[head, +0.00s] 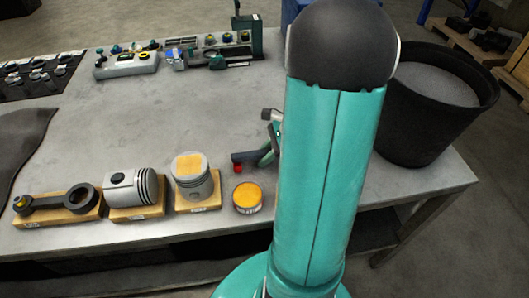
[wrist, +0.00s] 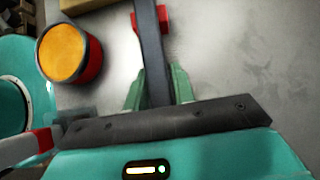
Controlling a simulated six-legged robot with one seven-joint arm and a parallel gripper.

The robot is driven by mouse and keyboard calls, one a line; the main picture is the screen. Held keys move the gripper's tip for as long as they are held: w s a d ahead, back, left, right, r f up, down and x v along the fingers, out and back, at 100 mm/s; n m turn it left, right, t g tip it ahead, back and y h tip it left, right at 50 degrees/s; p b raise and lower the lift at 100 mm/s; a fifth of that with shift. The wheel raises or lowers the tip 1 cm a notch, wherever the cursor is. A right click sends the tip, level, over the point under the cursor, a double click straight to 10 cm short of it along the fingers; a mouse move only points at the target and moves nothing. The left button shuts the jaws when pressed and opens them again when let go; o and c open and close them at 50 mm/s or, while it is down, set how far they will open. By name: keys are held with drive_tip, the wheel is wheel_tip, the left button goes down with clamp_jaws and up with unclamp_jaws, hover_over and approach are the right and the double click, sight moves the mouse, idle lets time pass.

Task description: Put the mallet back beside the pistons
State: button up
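The mallet (head: 246,157) has a dark handle and red on its head. My gripper also shows in the head view (head: 269,152). Two pistons, one lying (head: 128,188) and one upright (head: 192,172), rest on wooden blocks left of the tin. I cannot tell if the mallet touches the table.
A connecting rod (head: 55,202) lies far left. A black bin (head: 437,100) stands right. The grey table's middle (head: 170,115) is clear.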

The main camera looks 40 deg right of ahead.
drive_tip(key=o, duration=0.3)
drive_tip(key=shift+o, duration=0.2)
drive_tip(key=shift+r, duration=0.1)
drive_tip(key=v, duration=1.3)
drive_tip(key=shift+s+d+r, duration=0.15)
drive_tip(key=shift+d+r, duration=0.05)
drive_tip(key=shift+r, duration=0.1)
drive_tip(key=a+r+n+h, duration=0.3)
drive_tip(key=a+r+n, duration=0.1)
drive_tip(key=a+n, duration=0.8)
drive_tip(key=a+r+n+t+h, duration=0.1)
drive_tip(key=a+r+n+h, duration=0.2)
drive_tip(key=a+n, duration=0.9)
drive_tip(key=a+r, duration=0.1)
drive_tip(key=a, duration=0.4)
drive_tip(key=shift+w+a, duration=0.2)
drive_tip(key=shift+a, duration=0.05)
